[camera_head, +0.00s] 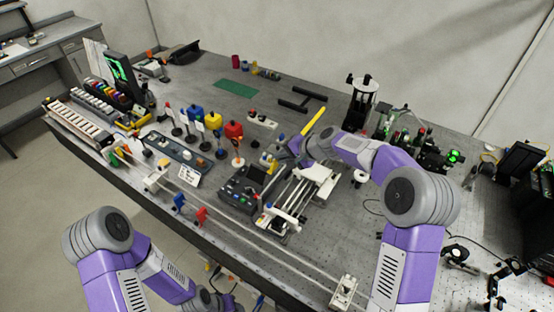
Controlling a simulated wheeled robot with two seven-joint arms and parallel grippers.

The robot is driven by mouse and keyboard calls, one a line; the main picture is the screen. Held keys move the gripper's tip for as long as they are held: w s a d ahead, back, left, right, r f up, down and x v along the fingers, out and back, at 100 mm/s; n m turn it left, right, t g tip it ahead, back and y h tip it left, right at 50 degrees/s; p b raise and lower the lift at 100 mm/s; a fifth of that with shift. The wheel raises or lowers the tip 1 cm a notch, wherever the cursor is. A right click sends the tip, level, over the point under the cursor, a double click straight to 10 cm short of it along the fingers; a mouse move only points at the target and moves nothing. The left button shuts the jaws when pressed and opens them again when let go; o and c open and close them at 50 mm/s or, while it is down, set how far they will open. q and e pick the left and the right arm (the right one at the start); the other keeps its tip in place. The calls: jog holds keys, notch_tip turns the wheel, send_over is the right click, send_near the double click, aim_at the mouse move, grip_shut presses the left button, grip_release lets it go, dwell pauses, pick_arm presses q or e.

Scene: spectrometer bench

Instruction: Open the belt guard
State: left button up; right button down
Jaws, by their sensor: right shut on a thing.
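A long yellow bar-shaped part (313,119), which looks like the belt guard, slants up beyond my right wrist. It stands at the back end of a rail assembly with pale rods (293,200). My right gripper (297,148) is at the lower end of the yellow part and is shut on it, as far as I can see. The wrist hides the fingertips and the exact contact. My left gripper (213,298) is low at the bottom edge, in front of the bench and away from the guard. Its fingers are too small and covered to read.
A dark control box (242,190) with buttons sits left of the rails. Red, yellow and blue blocks on posts (233,131) stand behind it. A black column device (361,100) stands behind my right forearm.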

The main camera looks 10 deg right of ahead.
jog(key=shift+w+a+r, duration=0.15)
jog(key=shift+r, duration=0.15)
jog(key=c, duration=1.6)
grip_release()
jog(key=shift+c, duration=0.2)
jog(key=o, duration=0.4)
jog(key=shift+o, duration=0.2)
jog(key=shift+f, duration=0.1)
jog(key=b+v, duration=0.1)
jog(key=v, duration=0.6)
jog(key=shift+s+d, duration=0.3)
